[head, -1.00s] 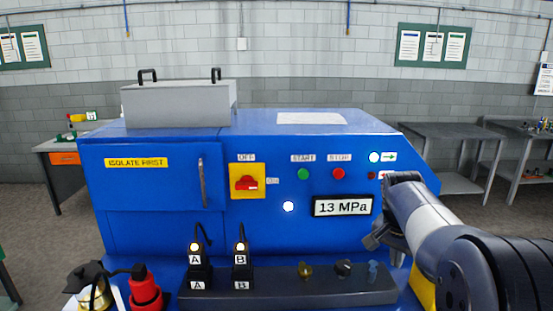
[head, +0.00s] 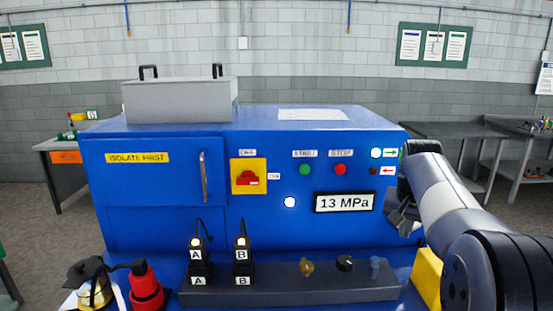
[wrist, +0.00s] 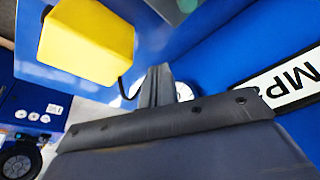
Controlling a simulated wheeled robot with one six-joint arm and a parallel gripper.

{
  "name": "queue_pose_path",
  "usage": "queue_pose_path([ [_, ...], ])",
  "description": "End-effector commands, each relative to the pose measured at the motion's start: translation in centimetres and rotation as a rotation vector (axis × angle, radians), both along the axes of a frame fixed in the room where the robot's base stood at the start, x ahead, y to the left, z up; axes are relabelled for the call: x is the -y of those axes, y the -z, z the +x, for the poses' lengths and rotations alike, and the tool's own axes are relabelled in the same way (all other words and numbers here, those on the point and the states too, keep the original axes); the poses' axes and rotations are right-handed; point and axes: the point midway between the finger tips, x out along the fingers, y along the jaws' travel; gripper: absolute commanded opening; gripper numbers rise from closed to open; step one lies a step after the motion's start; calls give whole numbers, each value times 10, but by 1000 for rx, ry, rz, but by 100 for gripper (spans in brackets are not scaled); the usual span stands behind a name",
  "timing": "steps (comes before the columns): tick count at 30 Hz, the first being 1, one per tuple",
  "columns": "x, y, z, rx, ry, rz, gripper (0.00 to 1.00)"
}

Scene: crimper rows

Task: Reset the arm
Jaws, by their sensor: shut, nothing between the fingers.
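My gripper (head: 402,216) hangs at the right end of the blue machine's front panel, just right of the 13 MPa display (head: 344,202). It is small and partly dark in the head view, with my arm reaching in from the lower right. In the wrist view its fingers (wrist: 157,82) are together with nothing held. The blue machine (head: 140,220) stands in front of me. A yellow block (head: 427,278) is below my gripper, and a yellow block (wrist: 88,38) also shows at upper left in the wrist view.
A dark rail (head: 290,292) with two lettered plugs and several small fittings lies along the front. A red bottle-like item (head: 145,287) and a brass-coloured item (head: 95,292) stand at lower left. Grey tables (head: 455,131) are at the right behind the machine.

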Motion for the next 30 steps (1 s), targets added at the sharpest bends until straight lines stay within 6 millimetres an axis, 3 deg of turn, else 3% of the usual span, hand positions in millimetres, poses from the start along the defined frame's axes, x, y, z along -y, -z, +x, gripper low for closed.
queue_pose_path([
  [8, -5, -31, -10, 0, 0, 0, 0],
  [23, -6, -36, -12, -2, -2, -1, 0],
  [30, -11, -54, -17, 1, -29, -19, 0],
])
